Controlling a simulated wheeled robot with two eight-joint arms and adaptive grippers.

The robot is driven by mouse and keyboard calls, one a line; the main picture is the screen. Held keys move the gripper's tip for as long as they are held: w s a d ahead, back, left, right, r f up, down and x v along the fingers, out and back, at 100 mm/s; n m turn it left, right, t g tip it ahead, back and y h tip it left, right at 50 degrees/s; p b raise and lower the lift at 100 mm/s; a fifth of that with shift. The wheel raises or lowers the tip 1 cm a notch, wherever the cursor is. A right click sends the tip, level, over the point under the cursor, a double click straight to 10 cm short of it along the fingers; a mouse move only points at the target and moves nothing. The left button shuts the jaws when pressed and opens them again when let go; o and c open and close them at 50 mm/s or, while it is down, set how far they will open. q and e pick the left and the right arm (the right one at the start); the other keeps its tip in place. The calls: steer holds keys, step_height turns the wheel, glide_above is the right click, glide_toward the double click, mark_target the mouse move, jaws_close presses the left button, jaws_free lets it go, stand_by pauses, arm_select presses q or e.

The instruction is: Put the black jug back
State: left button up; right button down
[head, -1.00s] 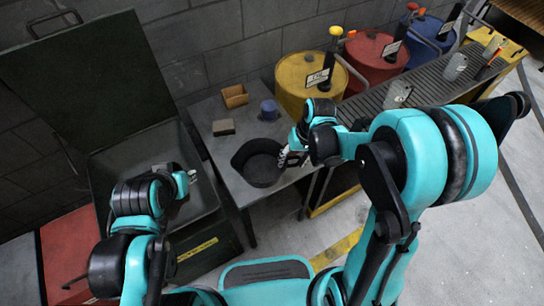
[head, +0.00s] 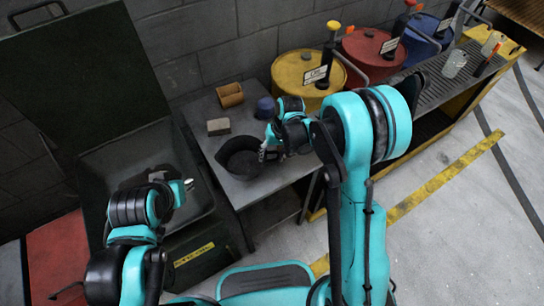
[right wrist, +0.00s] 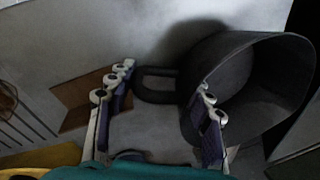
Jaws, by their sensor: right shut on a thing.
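The black jug (head: 240,158) is at the front of the grey table (head: 200,105), upright, with its open mouth up. I cannot tell whether its base touches the tabletop. My right gripper (head: 268,151) is at the jug's right side. In the right wrist view the jug (right wrist: 255,85) fills the right part, and its handle (right wrist: 155,85) lies between the fingers of the right gripper (right wrist: 160,95), which is shut on it. My left gripper (head: 188,184) hangs over the open dark bin at the left, away from the jug; its fingers are too small to judge.
A brown box (head: 230,95), a grey block (head: 218,127) and a blue cup (head: 266,107) stand behind the jug. Yellow (head: 300,75), red (head: 368,50) and blue (head: 425,35) drums are at the back right. The dark bin (head: 195,215) with raised lid adjoins the table's left.

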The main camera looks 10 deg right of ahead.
steer(key=c, duration=1.1)
jaws_free()
steer(key=shift+f, duration=0.15)
steer(key=o, duration=0.5)
steer(key=shift+c, duration=0.2)
